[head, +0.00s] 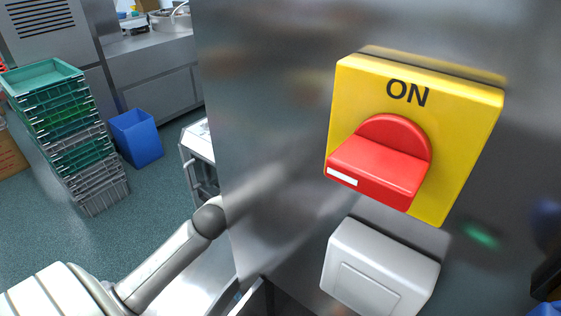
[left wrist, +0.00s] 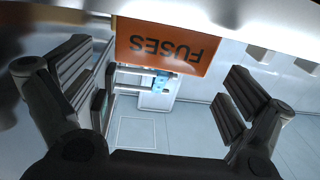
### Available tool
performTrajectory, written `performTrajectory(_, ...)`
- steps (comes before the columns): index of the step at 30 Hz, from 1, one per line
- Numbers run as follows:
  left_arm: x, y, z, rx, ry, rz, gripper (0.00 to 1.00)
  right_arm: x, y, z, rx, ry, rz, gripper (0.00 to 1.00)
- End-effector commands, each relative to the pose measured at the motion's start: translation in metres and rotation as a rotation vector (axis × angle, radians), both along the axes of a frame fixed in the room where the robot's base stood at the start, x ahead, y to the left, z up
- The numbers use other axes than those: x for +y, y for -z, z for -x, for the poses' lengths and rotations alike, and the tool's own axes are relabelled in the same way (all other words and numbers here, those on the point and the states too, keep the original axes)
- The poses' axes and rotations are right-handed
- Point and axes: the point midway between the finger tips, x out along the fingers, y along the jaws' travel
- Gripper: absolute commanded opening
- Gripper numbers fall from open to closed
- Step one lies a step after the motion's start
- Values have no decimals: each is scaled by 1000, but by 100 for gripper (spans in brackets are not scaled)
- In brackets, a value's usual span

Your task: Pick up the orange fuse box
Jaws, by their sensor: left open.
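The orange fuse box (left wrist: 166,45), printed FUSES and upside down in the picture, shows at the top of the left wrist view. It lies between and beyond the two dark fingers of my left gripper (left wrist: 162,78). The gripper is open, and no finger is seen closed on the box. The upper end of the box runs up to a pale edge that crosses the top of the view. In the head view my left arm reaches in from the lower left to the steel cabinet, and its gripper and the fuse box are hidden there. My right gripper is not identifiable.
A steel cabinet face (head: 270,90) carries a yellow ON plate (head: 462,150) with a red rotary switch (head: 385,165). A grey box (head: 378,270) sits below it.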

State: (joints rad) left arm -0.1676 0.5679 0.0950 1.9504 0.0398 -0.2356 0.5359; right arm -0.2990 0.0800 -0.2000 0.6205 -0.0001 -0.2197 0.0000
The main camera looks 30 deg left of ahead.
Motion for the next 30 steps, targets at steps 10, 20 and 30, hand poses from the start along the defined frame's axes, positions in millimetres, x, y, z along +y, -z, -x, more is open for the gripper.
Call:
performTrajectory(10,2,-2,-40,-1,-1,1,100,0,-22,0,1,0,0,0)
performTrajectory(20,1,0,-49,0,0,1,100,0,-23,1,1,0,0,0)
performTrajectory(30,1,0,-48,0,0,1,64,0,-23,1,2,0,0,0)
